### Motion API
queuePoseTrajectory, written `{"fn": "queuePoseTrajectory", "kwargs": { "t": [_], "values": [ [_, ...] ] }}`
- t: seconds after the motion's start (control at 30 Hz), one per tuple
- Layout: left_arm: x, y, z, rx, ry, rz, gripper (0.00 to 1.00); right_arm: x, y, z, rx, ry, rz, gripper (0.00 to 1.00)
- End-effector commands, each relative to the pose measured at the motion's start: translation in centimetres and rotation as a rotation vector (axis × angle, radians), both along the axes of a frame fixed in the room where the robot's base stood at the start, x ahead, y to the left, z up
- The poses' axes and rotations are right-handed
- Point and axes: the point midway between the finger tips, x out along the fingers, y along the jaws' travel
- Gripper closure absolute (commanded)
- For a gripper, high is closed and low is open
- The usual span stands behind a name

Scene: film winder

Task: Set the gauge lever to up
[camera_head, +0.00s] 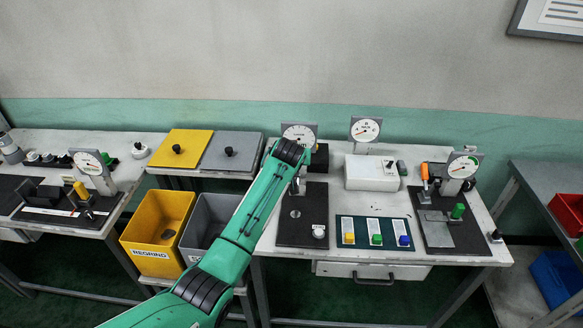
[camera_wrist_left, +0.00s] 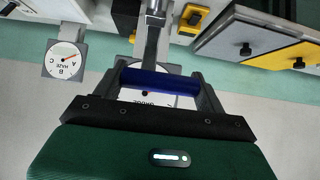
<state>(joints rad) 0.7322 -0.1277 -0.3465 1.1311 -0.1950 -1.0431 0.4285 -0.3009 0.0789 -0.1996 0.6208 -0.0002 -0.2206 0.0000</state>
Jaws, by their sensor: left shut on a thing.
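The blue lever handle (camera_wrist_left: 158,82) lies crosswise between the fingers of my left gripper (camera_wrist_left: 162,84), which is shut on it in the left wrist view. A metal arm (camera_wrist_left: 152,35) stands beyond the handle. A round white dial (camera_wrist_left: 140,99) is partly hidden behind the handle and gripper. In the head view, my green arm reaches in from the left to a white gauge dial (camera_head: 299,132) at the back left of the middle bench. The arm hides the handle and most of the gripper there. My right gripper is not in view.
A second dial (camera_head: 365,129) stands behind a white box (camera_head: 371,172). A green mat (camera_head: 375,233) holds coloured blocks. Another gauge (camera_head: 463,166) stands at right with an orange handle (camera_head: 425,172) beside it. Yellow (camera_head: 157,232) and grey (camera_head: 208,222) bins stand left of the bench.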

Motion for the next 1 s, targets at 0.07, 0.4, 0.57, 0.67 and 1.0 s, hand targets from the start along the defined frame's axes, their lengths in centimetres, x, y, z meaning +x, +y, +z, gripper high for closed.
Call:
{"fn": "queuePoseTrajectory", "kwargs": {
  "t": [0.07, 0.4, 0.57, 0.67, 1.0],
  "values": [
    [0.8, -0.1, 0.4, -0.001, -0.006, -0.001, 0.69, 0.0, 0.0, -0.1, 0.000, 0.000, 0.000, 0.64],
    [2.7, 0.0, 0.9, 0.001, -0.010, -0.001, 0.68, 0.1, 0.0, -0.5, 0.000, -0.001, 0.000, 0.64],
    [3.0, 0.0, 0.9, 0.001, -0.010, -0.001, 0.68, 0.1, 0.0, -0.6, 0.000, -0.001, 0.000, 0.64],
    [3.1, 0.0, 1.0, 0.001, -0.011, -0.001, 0.68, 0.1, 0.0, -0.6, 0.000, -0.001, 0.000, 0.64],
    [3.1, 0.0, 1.0, 0.001, -0.011, -0.001, 0.26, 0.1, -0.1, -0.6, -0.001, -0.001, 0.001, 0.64]
  ]
}}
